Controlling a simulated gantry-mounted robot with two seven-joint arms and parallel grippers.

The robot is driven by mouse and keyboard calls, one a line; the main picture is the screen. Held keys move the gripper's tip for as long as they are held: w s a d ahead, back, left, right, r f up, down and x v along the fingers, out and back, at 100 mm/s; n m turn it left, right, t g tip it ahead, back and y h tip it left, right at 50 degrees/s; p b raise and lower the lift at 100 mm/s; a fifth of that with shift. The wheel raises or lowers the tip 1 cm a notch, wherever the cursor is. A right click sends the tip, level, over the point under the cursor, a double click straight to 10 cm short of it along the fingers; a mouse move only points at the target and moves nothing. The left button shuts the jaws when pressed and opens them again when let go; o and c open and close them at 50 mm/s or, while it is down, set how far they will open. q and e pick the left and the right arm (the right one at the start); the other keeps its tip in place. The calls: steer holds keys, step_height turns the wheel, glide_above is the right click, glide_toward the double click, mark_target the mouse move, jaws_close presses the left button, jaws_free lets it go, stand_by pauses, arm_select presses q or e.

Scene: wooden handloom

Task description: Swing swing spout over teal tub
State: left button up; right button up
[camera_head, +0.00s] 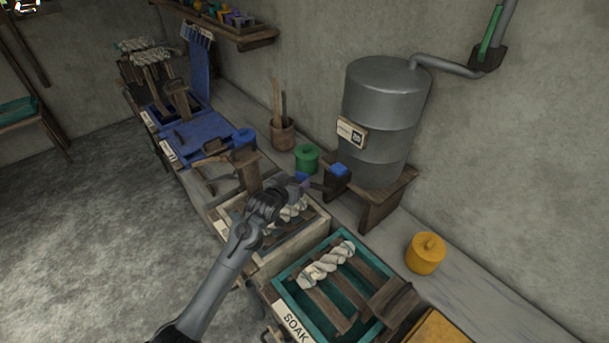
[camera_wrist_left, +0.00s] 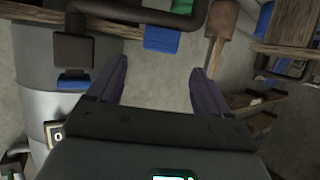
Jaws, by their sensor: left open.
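The teal tub (camera_head: 290,303), labelled SOAK, stands at the lower middle of the head view, with wooden slats and a twisted cream hank lying across it. A dark swing spout (camera_head: 322,185) with blue parts reaches out from the grey metal drum (camera_head: 382,115). Its outlet is left of the teal tub, near the neighbouring wooden tub. In the left wrist view, the dark spout pipe (camera_wrist_left: 135,14) crosses the top with a blue piece below it. My left gripper (camera_head: 301,181) is at the spout's end, and its fingers (camera_wrist_left: 160,82) are apart with nothing between them. My right gripper is not seen.
A wooden tub (camera_head: 275,257) with cream hanks lies under my left arm. A blue tub (camera_head: 208,130) stands farther back. A green pot (camera_head: 307,157) and a yellow pot (camera_head: 426,254) sit on the wall ledge. A wooden stand (camera_head: 380,205) supports the drum.

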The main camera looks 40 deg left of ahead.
mark_target(302, 173)
arm_select(q)
steer(key=b+x, duration=0.1)
steer(key=x, duration=0.8)
steer(key=shift+w+f+b, duration=0.15)
steer(key=shift+f+b, duration=0.05)
steer(key=shift+b, duration=0.1)
steer(key=shift+c, duration=0.3)
steer(key=c, duration=1.4)
steer(key=shift+o, duration=0.2)
